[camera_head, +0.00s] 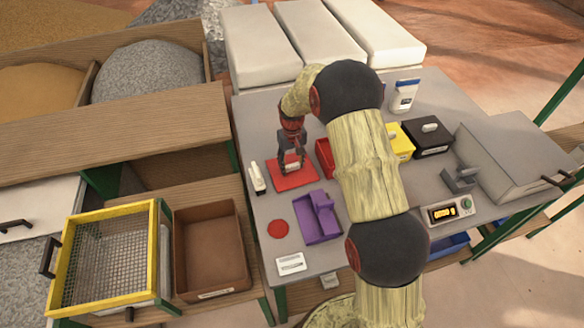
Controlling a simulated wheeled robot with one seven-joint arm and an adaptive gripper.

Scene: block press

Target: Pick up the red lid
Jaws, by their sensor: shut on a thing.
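The red lid (283,182) is a flat red plate with a pale handle on top, on the left part of the grey table. My gripper (291,162) points down over the lid and is shut on its handle. The fingers partly hide the handle. I cannot tell whether the lid touches the tabletop or hangs slightly above it. A red box (324,157) stands just right of the lid, partly hidden by my arm.
A purple container (315,225) and a red disc (278,229) lie in front of the lid. A white object (257,178) is close on its left. Yellow (401,147) and black (428,139) boxes stand right of my arm. Pale blocks (318,40) line the back.

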